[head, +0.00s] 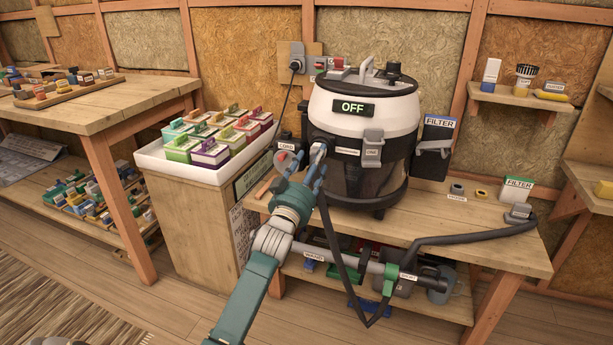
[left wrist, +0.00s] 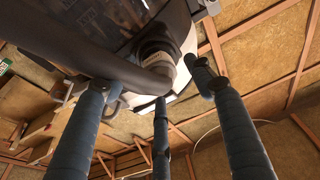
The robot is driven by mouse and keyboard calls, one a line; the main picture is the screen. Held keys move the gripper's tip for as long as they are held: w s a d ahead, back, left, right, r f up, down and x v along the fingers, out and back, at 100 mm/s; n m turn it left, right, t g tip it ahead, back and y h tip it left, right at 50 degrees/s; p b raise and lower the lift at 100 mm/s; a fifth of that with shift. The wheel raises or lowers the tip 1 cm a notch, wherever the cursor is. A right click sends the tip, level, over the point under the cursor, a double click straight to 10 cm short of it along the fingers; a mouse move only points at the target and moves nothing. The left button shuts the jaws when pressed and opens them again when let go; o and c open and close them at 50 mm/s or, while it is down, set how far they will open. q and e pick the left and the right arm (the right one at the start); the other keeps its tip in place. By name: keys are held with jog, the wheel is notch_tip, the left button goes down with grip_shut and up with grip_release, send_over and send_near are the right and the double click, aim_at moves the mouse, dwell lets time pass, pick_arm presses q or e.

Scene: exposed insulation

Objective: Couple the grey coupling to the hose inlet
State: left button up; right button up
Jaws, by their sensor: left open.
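The vacuum (head: 362,113) has a white top with an OFF display and a dark drum, and stands on the bench. A grey coupling (head: 320,151) on the end of the black hose (head: 333,243) is at the drum's lower left side; the coupling also shows in the left wrist view (left wrist: 159,62). It points at the drum where the hose inlet would be; the inlet is hidden, and I cannot tell whether the coupling is seated. My left gripper (head: 312,172) is open, its fingers spread around the coupling and hose end. My right gripper is not in view.
A white tray of coloured boxes (head: 158,154) stands left of the vacuum. A filter box (head: 517,189), small parts and a grey hose end piece (head: 518,212) lie on the bench's right. The hose loops below the bench edge. A lower shelf (head: 440,307) holds attachments.

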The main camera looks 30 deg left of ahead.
pick_arm(q)
jog(key=v, duration=1)
jog(key=shift+s, duration=0.2)
jog(key=shift+d+f, duration=0.1)
jog(key=shift+f, duration=0.05)
